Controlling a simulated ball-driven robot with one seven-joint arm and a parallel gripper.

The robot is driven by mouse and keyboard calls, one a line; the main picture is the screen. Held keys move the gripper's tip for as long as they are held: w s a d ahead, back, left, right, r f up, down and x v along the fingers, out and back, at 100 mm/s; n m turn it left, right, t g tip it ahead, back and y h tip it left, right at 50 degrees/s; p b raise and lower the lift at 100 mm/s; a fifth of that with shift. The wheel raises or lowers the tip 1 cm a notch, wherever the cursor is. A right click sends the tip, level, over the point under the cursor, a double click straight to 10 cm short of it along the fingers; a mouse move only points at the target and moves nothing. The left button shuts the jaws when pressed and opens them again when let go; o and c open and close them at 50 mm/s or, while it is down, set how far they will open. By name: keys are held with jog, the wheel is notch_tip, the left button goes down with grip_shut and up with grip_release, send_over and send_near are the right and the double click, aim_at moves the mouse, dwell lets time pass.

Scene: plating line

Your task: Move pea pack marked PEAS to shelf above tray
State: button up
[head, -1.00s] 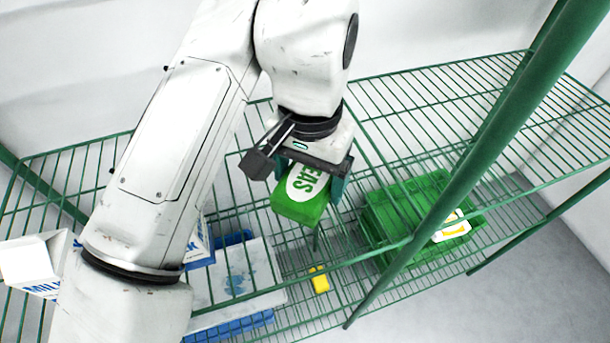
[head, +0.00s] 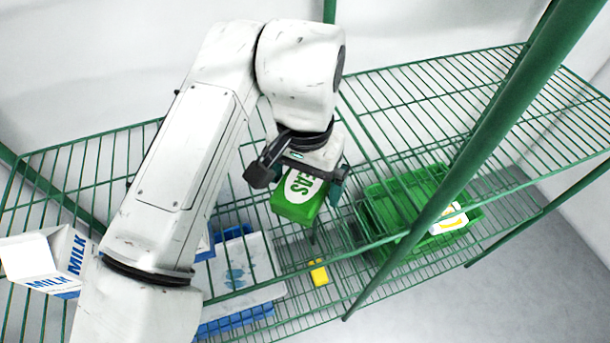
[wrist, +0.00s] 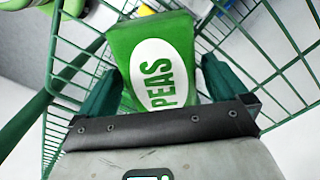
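The green pea pack (head: 297,210), with PEAS in a white oval, is held in my gripper (head: 306,186). In the wrist view the pack (wrist: 125,45) sits between the two dark green fingers of the gripper (wrist: 160,85). In the head view it hangs tilted near the front of the upper green wire shelf (head: 415,105); whether it touches the wires I cannot tell. Below, seen through the wires, is a blue tray (head: 235,325) with a pale, blue-marked thing in it, partly hidden by my arm.
A milk carton (head: 45,260) lies tilted at the left. A small yellow block (head: 319,273) is lower. A green post (head: 470,150) stands right. The upper shelf's right part is clear.

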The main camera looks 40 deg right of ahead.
aim_at(305, 180)
jog(key=shift+r, duration=3.95)
